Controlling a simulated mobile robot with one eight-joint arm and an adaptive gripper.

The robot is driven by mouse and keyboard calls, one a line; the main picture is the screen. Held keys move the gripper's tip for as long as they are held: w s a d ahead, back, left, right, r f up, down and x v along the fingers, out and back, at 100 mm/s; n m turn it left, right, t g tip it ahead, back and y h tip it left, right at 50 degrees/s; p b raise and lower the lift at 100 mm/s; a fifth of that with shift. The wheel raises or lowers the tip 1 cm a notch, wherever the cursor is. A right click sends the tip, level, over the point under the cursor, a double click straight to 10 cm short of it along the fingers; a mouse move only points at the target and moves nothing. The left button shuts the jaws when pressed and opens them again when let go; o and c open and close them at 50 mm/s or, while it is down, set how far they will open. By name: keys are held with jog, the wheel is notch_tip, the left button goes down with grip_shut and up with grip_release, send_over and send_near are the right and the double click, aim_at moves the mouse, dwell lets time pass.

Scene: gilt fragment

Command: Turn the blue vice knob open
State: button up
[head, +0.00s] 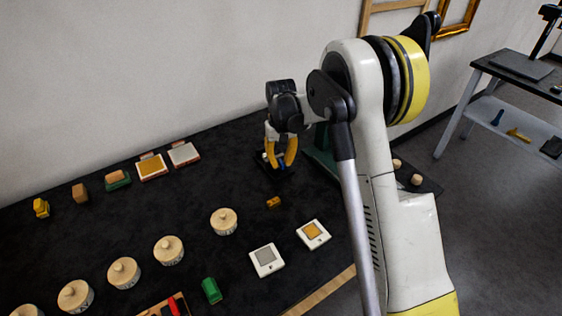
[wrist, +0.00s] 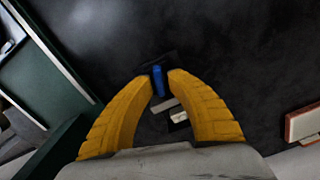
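The blue vice knob (wrist: 158,82) shows as a short upright blue bar between my fingertips in the wrist view. In the head view only a small bit of blue (head: 281,164) shows between the yellow fingers. My gripper (head: 281,164) points down over the small dark vice at the back of the black table. Its fingers (wrist: 160,76) stand apart, one on each side of the knob, with a narrow gap; I see no clear contact. A pale metal piece (wrist: 178,117) lies just below the knob in the wrist view. The fingers hide part of the vice.
A dark green block-like stand (head: 318,150) is close to the right of my gripper. A small orange piece (head: 273,202) and a round wooden-lidded pot (head: 224,221) lie in front. White-framed tiles (head: 184,154) stand to the left. The wall is behind; the table between is clear.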

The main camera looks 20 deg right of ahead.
aim_at(281, 161)
jog(key=shift+o, duration=0.5)
notch_tip(281, 161, up, 12)
dwell(0.4)
jog(key=s+r+t, duration=0.3)
jog(key=s+r, duration=0.7)
jog(key=s, duration=0.5)
jog(key=s+f+t, duration=0.4)
jog(key=s, duration=1.1)
jog(key=shift+s, duration=0.2)
